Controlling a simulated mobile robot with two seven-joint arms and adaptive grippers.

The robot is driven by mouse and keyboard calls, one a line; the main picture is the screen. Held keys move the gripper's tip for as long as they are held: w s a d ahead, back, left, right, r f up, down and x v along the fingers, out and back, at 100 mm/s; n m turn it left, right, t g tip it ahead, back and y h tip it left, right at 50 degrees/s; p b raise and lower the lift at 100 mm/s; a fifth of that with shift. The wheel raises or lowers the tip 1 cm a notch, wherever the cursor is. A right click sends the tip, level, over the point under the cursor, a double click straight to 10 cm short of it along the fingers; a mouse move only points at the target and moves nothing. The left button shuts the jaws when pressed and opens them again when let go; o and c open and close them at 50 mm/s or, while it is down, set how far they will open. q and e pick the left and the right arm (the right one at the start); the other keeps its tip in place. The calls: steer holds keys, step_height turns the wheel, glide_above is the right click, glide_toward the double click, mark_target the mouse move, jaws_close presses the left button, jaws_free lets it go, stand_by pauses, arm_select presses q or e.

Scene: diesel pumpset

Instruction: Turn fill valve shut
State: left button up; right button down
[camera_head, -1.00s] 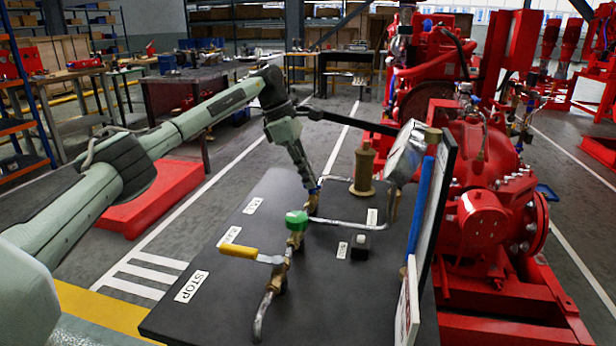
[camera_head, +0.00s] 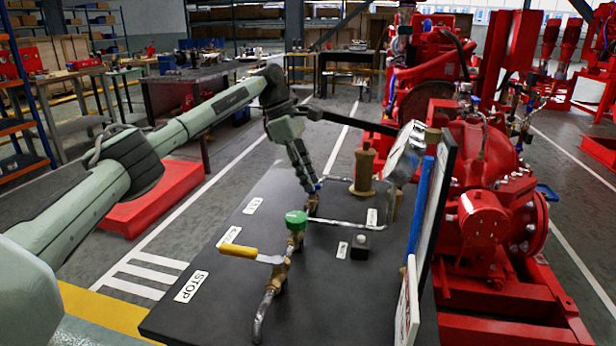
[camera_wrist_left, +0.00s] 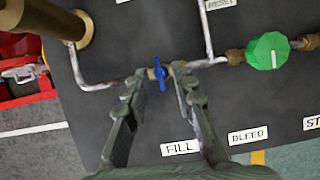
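The fill valve is a small brass valve with a blue wing handle (camera_wrist_left: 160,73), on a thin pipe beyond the FILL label (camera_wrist_left: 180,147). In the left wrist view its handle lies roughly across the pipe. My left gripper (camera_wrist_left: 163,84) points at it, with one finger on each side of the handle. The fingers are apart, with visible gaps to the handle. In the head view my left gripper (camera_head: 311,192) reaches down to the valve, which is mostly hidden there. My right gripper is in neither view.
A green knob (camera_head: 296,220) and a yellow lever (camera_head: 239,252) sit nearer on the same pipework. A brass cylinder (camera_head: 364,172) stands behind, and a black button box (camera_head: 360,246) to the right. An upright panel (camera_head: 434,215) edges the black table (camera_head: 215,318). A red pump (camera_head: 483,180) stands beyond.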

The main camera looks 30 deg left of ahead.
arm_select(q)
steer(key=shift+r, duration=0.15)
steer(key=v, duration=1.1)
steer(key=shift+r, duration=0.4)
steer(key=shift+a, duration=0.2)
